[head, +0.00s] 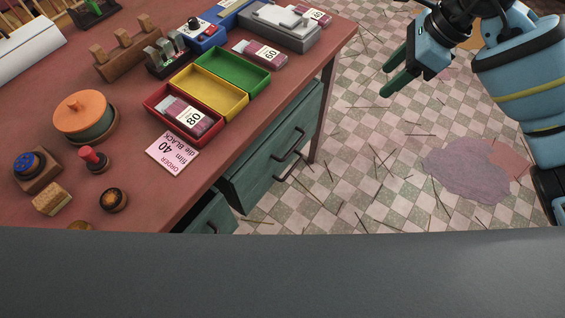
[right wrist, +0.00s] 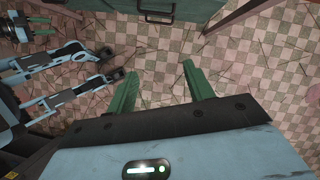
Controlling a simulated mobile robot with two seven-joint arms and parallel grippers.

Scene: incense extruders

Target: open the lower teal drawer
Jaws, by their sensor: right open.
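The teal drawers (head: 262,163) are set under the front edge of the red-brown table, with two dark bar handles (head: 289,145) close together, one above the other. The lower handle is partly in view, and much of the lower front is hidden by the steep angle. A teal front with a dark handle (right wrist: 157,18) shows at the top of the right wrist view. My right gripper (head: 394,78) is open and empty, right of the drawers and apart from them. Its green fingers (right wrist: 158,88) show in the wrist view. Green finger-like parts (right wrist: 42,24) at that view's top left may be my left gripper.
The table (head: 130,205) holds colored trays (head: 244,72), a pink order card (head: 172,152), stamps and an orange-lidded round container (head: 80,112). Another teal front (head: 208,217) is at lower left. The checkered floor has scattered sticks and a purple patch (head: 465,172).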

